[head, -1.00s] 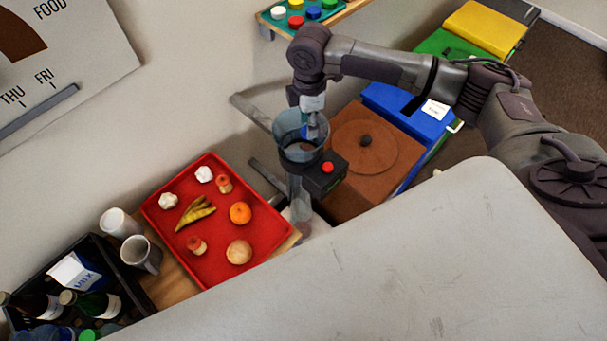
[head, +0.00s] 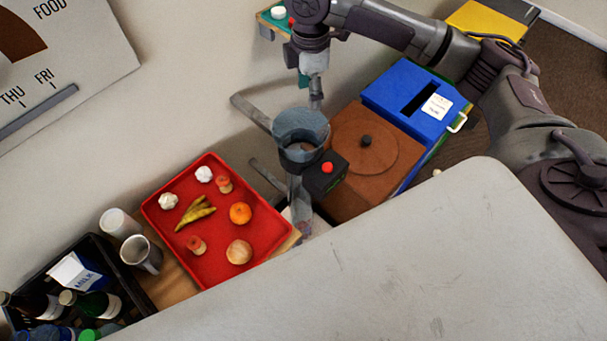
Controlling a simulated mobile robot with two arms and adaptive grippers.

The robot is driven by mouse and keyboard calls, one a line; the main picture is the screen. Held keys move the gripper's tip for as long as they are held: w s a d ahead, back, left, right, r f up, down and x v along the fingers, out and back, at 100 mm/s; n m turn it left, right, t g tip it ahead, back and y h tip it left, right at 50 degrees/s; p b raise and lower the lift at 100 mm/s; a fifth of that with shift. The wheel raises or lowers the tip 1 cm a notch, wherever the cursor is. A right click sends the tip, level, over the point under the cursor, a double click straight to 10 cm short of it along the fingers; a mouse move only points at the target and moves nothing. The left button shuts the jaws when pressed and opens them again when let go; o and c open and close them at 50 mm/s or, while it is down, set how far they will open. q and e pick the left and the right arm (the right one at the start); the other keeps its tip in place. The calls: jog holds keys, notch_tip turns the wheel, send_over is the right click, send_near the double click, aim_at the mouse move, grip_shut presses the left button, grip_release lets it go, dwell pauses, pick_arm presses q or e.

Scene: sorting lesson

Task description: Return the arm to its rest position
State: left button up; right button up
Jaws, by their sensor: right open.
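My right arm comes in from the upper right. Its gripper (head: 315,98) hangs above the clear, bluish funnel-shaped container (head: 301,124), with nothing seen in it. The gripper is small in this view and its fingers are seen nearly edge-on; it is open. My left gripper is not in view.
A red tray (head: 217,261) holds garlic, bananas, an orange and other foods. Left of it are cups (head: 141,254) and a black crate (head: 137,298) of bottles. A brown lidded bin (head: 348,197) and a blue slotted bin (head: 401,92) stand right of the container. A pale surface fills the front.

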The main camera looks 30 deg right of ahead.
jog(key=shift+r, duration=1)
